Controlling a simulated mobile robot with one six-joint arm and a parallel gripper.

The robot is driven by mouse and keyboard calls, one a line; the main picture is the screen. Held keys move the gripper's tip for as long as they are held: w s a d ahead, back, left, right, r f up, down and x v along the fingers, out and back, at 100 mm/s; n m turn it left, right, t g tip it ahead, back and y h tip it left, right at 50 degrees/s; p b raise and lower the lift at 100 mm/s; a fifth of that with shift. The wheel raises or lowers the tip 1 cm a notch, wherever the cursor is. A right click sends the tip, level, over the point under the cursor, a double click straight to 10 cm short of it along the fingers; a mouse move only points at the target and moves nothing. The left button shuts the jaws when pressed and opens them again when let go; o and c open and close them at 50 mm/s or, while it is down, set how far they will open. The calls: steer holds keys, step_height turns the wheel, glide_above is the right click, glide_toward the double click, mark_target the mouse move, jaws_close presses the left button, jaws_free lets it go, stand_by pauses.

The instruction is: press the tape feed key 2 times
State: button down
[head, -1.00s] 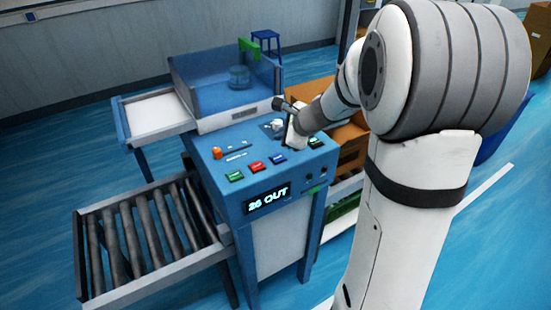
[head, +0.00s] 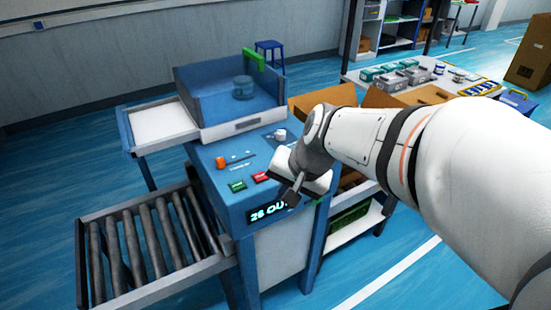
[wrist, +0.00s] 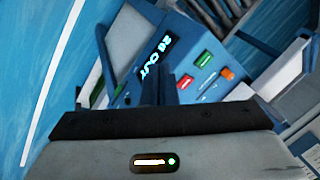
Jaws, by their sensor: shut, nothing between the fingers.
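The blue machine's control panel (head: 222,188) carries a row of coloured keys whose labels are too small to read, so I cannot tell which is the tape feed key. A green key (head: 237,185) and a red key (head: 262,177) show. The rest of the row is hidden behind my gripper (head: 291,197). It is shut and empty, over the panel's front right edge, partly covering the lit display (head: 266,214) that reads 26 OUT. In the wrist view, the display (wrist: 158,57), red key (wrist: 186,82) and green key (wrist: 204,60) lie beyond my fingers (wrist: 165,90). Contact cannot be told.
An orange knob (head: 221,162) and a white knob (head: 280,134) stand on the panel. A roller conveyor (head: 150,245) is at the left. A shelf with boxes and a green crate (head: 348,220) is at the right.

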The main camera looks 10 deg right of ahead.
steer(key=s+d+n+h, duration=0.3)
steer(key=s+n, duration=0.2)
steer(key=s, duration=0.3)
steer(key=shift+d+n+g, duration=0.3)
steer(key=shift+n+g, duration=0.1)
steer(key=shift+f, duration=0.1)
